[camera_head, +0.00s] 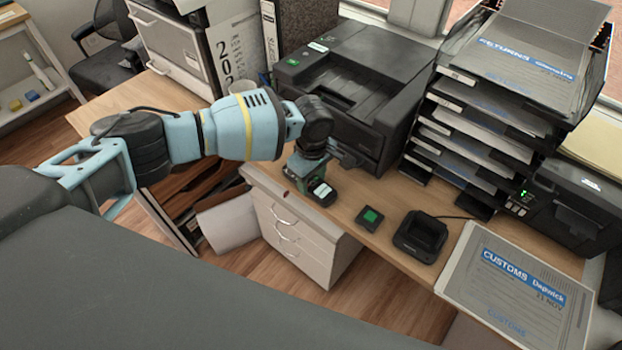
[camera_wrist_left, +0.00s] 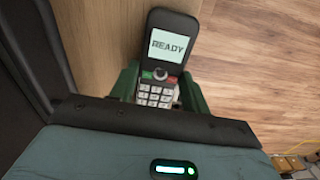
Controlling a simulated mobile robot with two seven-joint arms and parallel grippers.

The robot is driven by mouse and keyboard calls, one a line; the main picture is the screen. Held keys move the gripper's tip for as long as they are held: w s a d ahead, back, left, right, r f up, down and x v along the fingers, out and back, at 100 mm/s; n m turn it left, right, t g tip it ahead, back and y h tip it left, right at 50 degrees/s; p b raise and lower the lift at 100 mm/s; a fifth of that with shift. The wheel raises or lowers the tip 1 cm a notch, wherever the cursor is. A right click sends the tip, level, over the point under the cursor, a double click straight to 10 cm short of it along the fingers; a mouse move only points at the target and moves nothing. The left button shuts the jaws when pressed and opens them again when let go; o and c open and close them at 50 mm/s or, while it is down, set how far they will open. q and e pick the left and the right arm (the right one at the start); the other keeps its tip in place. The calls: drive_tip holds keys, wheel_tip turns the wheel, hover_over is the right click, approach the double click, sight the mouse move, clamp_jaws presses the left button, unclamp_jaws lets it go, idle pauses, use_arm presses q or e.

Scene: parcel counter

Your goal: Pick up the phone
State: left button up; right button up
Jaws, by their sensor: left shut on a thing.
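The phone (camera_wrist_left: 160,70) is a dark handset with a lit screen reading "READY" and a keypad below it. My left gripper (camera_wrist_left: 157,92) is shut on it, with green fingers on both sides of the keypad part. In the head view the left gripper (camera_head: 307,170) points down at the counter's front edge, and the phone (camera_head: 323,192) shows at its fingertips. I cannot tell whether the phone touches the counter. My right gripper is in neither view.
A black cradle (camera_head: 420,236) and a small box with a green top (camera_head: 369,218) stand on the counter to the right. A printer (camera_head: 352,80) is behind the gripper. A tray stack (camera_head: 500,110) and a customs folder (camera_head: 515,285) are farther right.

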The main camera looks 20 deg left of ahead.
sight(312, 182)
use_arm(q)
drive_tip(key=shift+r, duration=0.6)
wheel_tip(312, 182, up, 3)
drive_tip(key=shift+w+f+p, duration=0.1)
drive_tip(key=shift+f+p, duration=0.05)
drive_tip(key=shift+p, duration=0.2)
drive_tip(key=s+d+r+p, duration=0.1)
drive_tip(key=s+d+p, duration=0.2)
drive_tip(key=s, duration=1.2)
drive_tip(key=shift+s+d, duration=0.2)
drive_tip(key=shift+d, duration=0.8)
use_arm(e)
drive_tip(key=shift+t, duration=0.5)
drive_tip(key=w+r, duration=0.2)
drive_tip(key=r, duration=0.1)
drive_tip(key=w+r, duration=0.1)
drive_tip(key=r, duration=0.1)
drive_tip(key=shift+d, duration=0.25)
use_arm(q)
drive_tip(key=shift+w, duration=0.1)
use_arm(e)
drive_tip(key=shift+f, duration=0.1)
